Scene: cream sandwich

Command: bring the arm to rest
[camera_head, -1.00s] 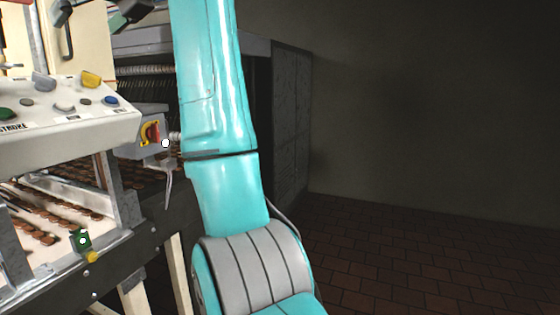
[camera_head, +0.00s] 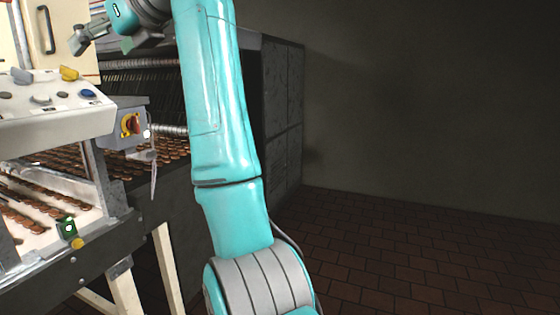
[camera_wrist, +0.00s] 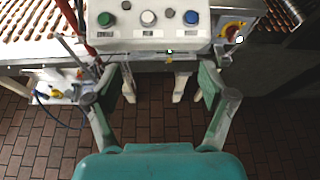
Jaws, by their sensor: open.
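My arm (camera_head: 218,110) is turquoise and rises through the middle of the head view. The fingers appear in front of the lower edge of a white control panel (camera_wrist: 142,40); I cannot tell the exact gap.
The cream sandwich machine fills the left, with a control panel (camera_head: 45,118), a red-yellow switch (camera_head: 131,124) and rows of brown biscuits (camera_head: 30,215). Pale legs (camera_head: 165,265) stand below. The tiled floor (camera_head: 400,255) at right is clear, up to a bare wall (camera_head: 430,100).

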